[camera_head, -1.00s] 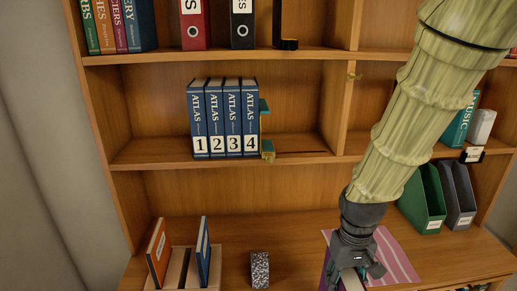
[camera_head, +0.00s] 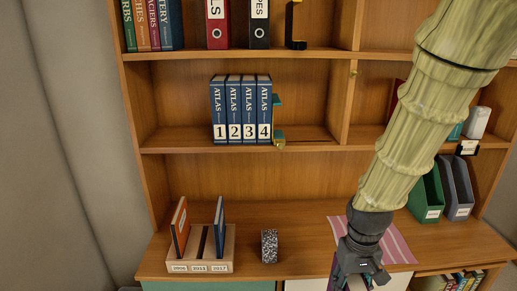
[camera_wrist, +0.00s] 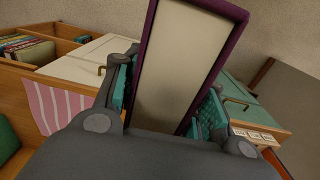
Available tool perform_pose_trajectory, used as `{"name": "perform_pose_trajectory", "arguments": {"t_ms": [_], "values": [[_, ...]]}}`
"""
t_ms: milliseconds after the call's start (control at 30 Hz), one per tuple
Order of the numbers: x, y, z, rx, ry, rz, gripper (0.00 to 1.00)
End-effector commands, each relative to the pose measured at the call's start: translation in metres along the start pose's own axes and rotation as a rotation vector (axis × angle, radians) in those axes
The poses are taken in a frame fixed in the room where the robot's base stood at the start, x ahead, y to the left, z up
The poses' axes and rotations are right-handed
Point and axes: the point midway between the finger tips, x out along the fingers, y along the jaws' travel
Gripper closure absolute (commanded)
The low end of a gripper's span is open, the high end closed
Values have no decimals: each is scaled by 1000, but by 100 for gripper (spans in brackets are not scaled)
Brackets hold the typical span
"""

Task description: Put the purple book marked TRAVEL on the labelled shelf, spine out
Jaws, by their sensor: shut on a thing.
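My gripper (camera_head: 360,277) is low at the right of the head view, in front of the desk edge. In the wrist view its teal pads are shut on a purple-covered book (camera_wrist: 233,32), with cream page edges (camera_wrist: 180,65) facing the camera. Its spine and title are hidden. In the head view only a dark purple sliver shows beside the fingers. A small white label in a black holder (camera_head: 468,147) sits on the edge of the right middle shelf (camera_head: 405,144); its text is too small to read. A teal book and a whitish block stand behind it.
Blue ATLAS volumes (camera_head: 240,108) stand on the left middle shelf beside a teal and brass bookend. On the desk are a slotted wooden holder (camera_head: 200,255), a speckled block (camera_head: 269,246), a pink striped cloth (camera_head: 395,243) and green and grey files (camera_head: 430,195).

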Motion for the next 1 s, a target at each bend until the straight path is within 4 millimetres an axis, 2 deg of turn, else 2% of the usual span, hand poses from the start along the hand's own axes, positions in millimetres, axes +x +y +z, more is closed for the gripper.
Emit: {"name": "perform_pose_trajectory", "arguments": {"t_ms": [267,700,1000], "values": [[33,-6,-22,3,-1,3,100],[114,-20,-58,14,-2,3,100],[167,-30,-73,20,-1,-1,100]]}}
